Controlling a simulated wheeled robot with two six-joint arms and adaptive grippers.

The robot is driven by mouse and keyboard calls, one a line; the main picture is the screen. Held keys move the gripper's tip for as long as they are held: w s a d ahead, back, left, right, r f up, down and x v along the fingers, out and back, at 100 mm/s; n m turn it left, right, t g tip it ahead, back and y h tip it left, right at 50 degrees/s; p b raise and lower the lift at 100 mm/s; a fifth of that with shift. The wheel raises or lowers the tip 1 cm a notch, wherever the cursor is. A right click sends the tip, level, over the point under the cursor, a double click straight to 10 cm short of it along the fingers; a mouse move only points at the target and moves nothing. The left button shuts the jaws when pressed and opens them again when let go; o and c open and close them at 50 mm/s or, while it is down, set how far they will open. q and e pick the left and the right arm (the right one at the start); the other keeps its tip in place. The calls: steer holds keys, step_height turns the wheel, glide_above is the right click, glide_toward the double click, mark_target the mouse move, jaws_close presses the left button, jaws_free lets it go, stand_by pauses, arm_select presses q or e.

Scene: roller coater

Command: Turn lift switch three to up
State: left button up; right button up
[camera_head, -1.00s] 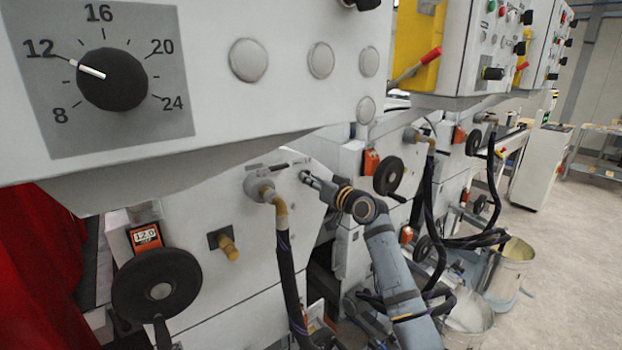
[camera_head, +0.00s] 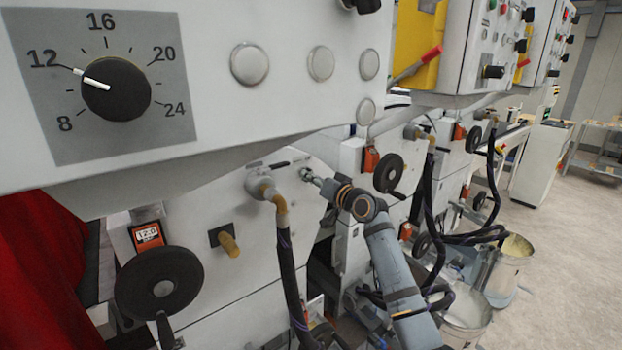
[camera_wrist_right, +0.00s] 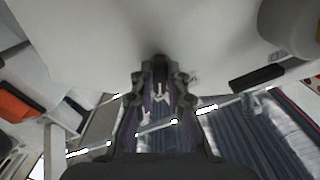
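My right gripper (camera_head: 312,178) reaches the white machine side panel (camera_head: 200,205), just right of a pipe fitting. In the right wrist view its two dark fingers (camera_wrist_right: 160,76) point at the pale panel surface, with a narrow gap between them. A small dark spot (camera_wrist_right: 160,57) shows at the fingertips; I cannot tell whether it is a switch or shadow, or whether the fingers touch it. Lift switch three cannot be made out for certain. My left gripper is not in view.
A pipe fitting (camera_head: 262,184) with a black hose (camera_head: 289,270) hangs close left of the gripper. A black handwheel (camera_head: 160,284) is at lower left. The control box (camera_head: 200,60) with a dial overhangs above. Buckets (camera_head: 508,268) stand on the floor at right.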

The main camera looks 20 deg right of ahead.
steer(key=o, duration=0.4)
steer(key=shift+v, duration=6)
